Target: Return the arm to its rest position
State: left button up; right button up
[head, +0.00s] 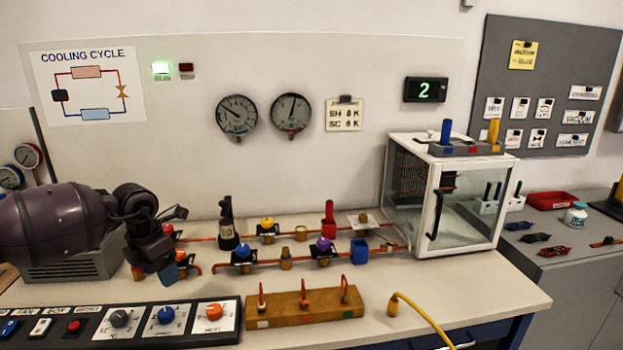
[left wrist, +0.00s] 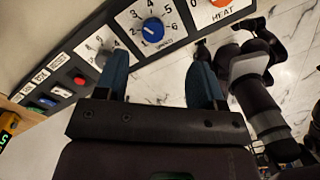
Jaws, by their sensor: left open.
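Past the fingertips are the panel's blue speed knob (left wrist: 152,30) and orange heat knob (left wrist: 222,3). I cannot tell the gripper's height over the panel. My right gripper is not recognisable in either view.
A wooden block with red levers (head: 304,308) stands right of the panel. Behind it run copper pipes with valves (head: 267,226). A glass-sided cabinet (head: 437,205) stands at the bench's right end. A yellow hose (head: 420,312) hangs over the front edge. Tiled floor (left wrist: 165,85) shows beyond the panel edge.

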pick_arm(q)
jog(key=w+d+r+n+t+h, duration=0.1)
jog(key=d+r+n+t+h, duration=0.3)
jog(key=d, duration=0.4)
jog(key=d+r+n+t+h, duration=0.2)
jog(key=d+n+t+h, duration=0.1)
jog(key=d+h, duration=0.4)
jog(key=w+d+r+n+t+h, duration=0.1)
jog(key=d+r+n+t+h, duration=0.25)
jog(key=d, duration=0.55)
jog(key=s+a+f+n+t+y, duration=0.2)
jog(key=s+a+f+n+y, duration=0.15)
jog(key=f+n, duration=0.3)
jog(key=s+a+f+n+t+y, duration=0.1)
jog(key=s+a+f+n+y, duration=0.2)
jog(key=f+n, duration=0.4)
jog(key=s+a+f+n+t+y, duration=0.1)
jog(key=s+f+n+t+y, duration=0.1)
jog(key=s+f+n+y, duration=0.45)
jog(key=s+a+f+n+g+y, duration=0.1)
jog(key=s+a+f+n+g, duration=0.1)
jog(key=s+f+n, duration=0.3)
jog(key=s+a+f+n+g+y, duration=0.1)
jog(key=s+a+f+n+g, duration=0.2)
jog(key=s+f, duration=0.7)
jog(key=s+a+n, duration=0.2)
jog(key=s, duration=0.3)
jog(key=shift+s+f, duration=0.15)
jog(key=shift+f, duration=0.2)
dwell(1.2)
